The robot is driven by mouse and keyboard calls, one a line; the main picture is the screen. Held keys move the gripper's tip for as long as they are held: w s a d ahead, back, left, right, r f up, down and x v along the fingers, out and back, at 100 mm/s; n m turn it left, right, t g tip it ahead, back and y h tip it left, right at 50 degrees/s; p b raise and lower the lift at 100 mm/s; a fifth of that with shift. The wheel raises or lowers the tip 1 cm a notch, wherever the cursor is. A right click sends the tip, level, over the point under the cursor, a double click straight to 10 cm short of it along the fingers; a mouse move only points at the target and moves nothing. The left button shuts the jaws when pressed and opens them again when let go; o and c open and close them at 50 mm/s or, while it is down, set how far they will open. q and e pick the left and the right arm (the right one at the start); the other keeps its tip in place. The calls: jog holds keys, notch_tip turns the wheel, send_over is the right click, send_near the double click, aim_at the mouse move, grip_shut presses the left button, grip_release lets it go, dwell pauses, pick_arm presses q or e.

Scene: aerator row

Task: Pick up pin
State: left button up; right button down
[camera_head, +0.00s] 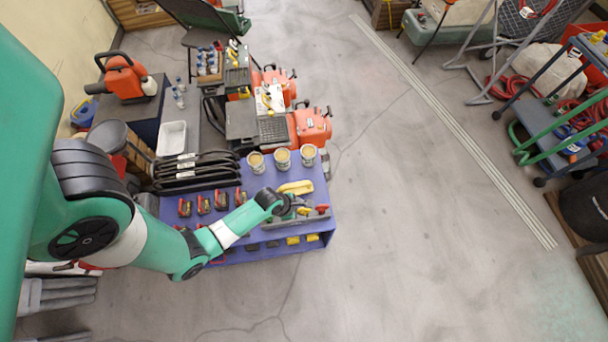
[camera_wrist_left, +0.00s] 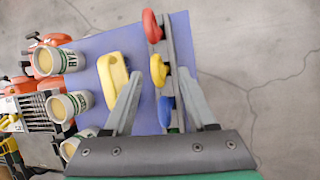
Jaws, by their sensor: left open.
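A grey rail (camera_head: 311,218) on the blue table (camera_head: 262,185) carries small coloured pieces that look like pins. In the left wrist view, a red pin (camera_wrist_left: 152,27), a yellow pin (camera_wrist_left: 158,70) and a blue pin (camera_wrist_left: 166,111) stand in a row on it. My left gripper (camera_head: 296,206) is over the rail; in its wrist view, the open fingers (camera_wrist_left: 160,74) straddle the rail, with the yellow pin in the gap between the tips. I cannot tell their height above it. The red pin also shows in the head view (camera_head: 322,209). My right gripper is not in view.
A yellow looped piece (camera_wrist_left: 113,80) lies beside the rail, close to one finger. Several labelled cans (camera_head: 282,158) stand along the table's far side. Red clamp-like items (camera_head: 204,204) and black trays (camera_head: 196,170) are to the left.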

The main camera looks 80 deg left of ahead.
aim_at(304, 213)
pick_arm(q)
jog(key=shift+f, duration=0.1)
jog(key=b+x, duration=0.4)
jog(key=x, duration=0.1)
jog(key=shift+a+f, duration=0.2)
jog(key=shift+a, duration=0.1)
jog(key=shift+r, duration=0.15)
grip_shut()
